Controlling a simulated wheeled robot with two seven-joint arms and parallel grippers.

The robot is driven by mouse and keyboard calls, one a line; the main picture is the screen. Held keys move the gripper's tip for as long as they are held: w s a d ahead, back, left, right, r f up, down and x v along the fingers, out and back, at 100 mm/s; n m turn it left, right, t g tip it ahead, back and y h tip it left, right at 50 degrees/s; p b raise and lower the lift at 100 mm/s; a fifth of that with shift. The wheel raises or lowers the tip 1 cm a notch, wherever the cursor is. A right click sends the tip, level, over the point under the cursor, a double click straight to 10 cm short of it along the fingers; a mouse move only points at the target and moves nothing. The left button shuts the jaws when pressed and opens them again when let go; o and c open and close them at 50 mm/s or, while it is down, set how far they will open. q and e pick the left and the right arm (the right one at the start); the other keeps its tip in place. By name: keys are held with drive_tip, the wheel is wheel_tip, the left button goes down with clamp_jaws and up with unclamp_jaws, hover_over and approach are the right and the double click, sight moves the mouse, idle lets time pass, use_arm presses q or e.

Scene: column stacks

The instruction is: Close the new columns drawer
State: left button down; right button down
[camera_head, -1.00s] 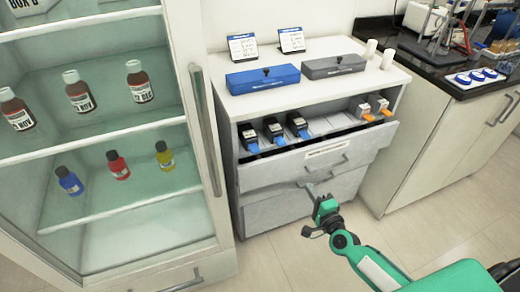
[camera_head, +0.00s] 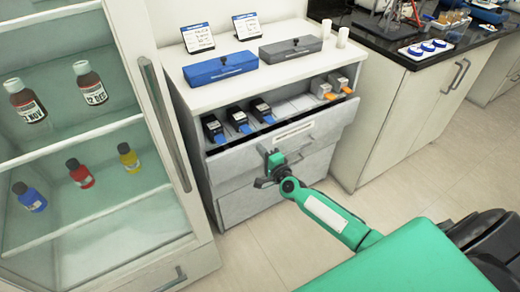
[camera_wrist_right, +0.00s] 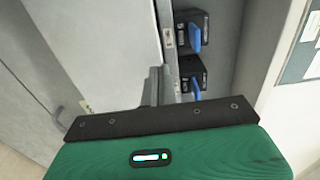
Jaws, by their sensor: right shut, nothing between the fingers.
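The labelled top drawer (camera_head: 290,136) of the white cabinet is pulled out. Several black columns with blue ends (camera_head: 238,119) stand in its left part, and light ones with orange ends (camera_head: 330,87) in its right part. My right gripper (camera_head: 272,157) is shut and empty, close to the left-middle of the drawer front. In the right wrist view its fingers (camera_wrist_right: 155,85) are beside the drawer front (camera_wrist_right: 100,45), with columns (camera_wrist_right: 190,70) behind it. I cannot tell if they touch. My left gripper is not in view.
A blue box (camera_head: 220,68) and a grey box (camera_head: 291,48) lie on the cabinet top (camera_head: 203,99). A glass-door fridge with bottles (camera_head: 90,90) stands close on the left, its handle (camera_head: 165,120) sticking out. A dark-topped bench (camera_head: 385,45) is on the right.

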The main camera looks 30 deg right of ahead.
drive_tip(key=shift+w, duration=0.6)
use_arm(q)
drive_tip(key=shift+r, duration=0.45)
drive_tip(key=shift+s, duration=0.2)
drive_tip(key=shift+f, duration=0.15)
